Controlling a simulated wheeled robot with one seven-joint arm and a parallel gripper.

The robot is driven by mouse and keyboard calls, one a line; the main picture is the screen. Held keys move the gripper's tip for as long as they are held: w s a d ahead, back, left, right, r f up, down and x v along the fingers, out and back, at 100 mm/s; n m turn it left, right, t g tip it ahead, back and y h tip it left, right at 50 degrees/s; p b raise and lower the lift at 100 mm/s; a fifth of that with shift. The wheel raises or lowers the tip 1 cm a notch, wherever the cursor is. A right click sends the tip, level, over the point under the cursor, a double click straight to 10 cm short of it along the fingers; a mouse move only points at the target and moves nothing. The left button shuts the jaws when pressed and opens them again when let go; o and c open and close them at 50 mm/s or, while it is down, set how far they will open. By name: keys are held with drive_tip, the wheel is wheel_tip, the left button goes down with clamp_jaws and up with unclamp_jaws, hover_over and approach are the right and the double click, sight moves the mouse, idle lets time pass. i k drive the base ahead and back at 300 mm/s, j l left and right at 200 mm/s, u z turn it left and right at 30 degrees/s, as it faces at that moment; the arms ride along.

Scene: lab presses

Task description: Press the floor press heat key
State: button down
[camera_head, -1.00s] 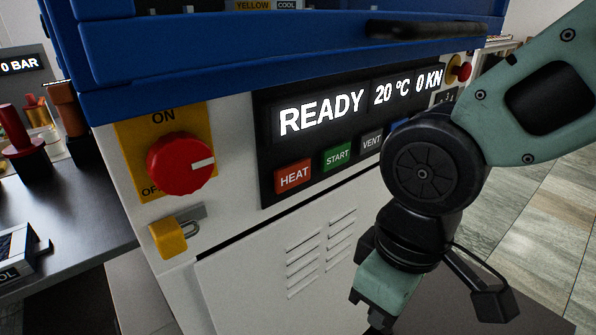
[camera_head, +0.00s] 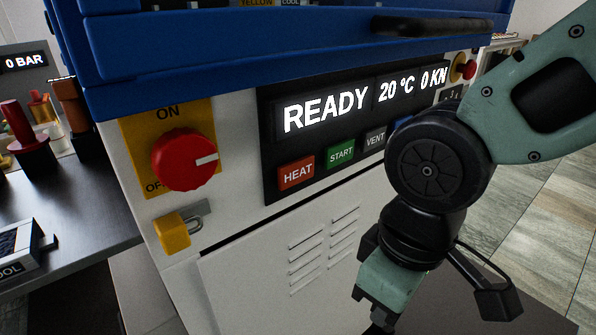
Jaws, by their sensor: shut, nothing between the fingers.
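The floor press (camera_head: 235,270) has a white front with a black control panel. Its display (camera_head: 325,110) reads READY, 20 °C and 0 KN. The red HEAT key (camera_head: 297,173) is at the left end of the key row below the display. The green START key (camera_head: 341,154) and grey VENT key (camera_head: 376,138) are to its right. A blue key is partly hidden behind my arm. My arm hangs in front of the panel's right part, its wrist low and to the right of the HEAT key. My gripper's fingers are below the picture's bottom edge.
A blue housing (camera_head: 250,65) with a black handle (camera_head: 430,26) juts out above. A dark bench with other equipment stands at left.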

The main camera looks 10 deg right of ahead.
sight(293, 173)
drive_tip(key=k+j, duration=0.15)
drive_tip(key=j, duration=0.2)
drive_tip(key=k+j+u, duration=0.1)
drive_tip(key=j, duration=0.3)
drive_tip(key=k+j, duration=0.2)
drive_tip(key=j, duration=0.15)
drive_tip(key=k+j, duration=0.15)
drive_tip(key=j, duration=0.25)
drive_tip(key=k+j+u, duration=0.1)
drive_tip(key=j, duration=0.25)
drive_tip(key=k+j, duration=0.15)
drive_tip(key=j, duration=0.25)
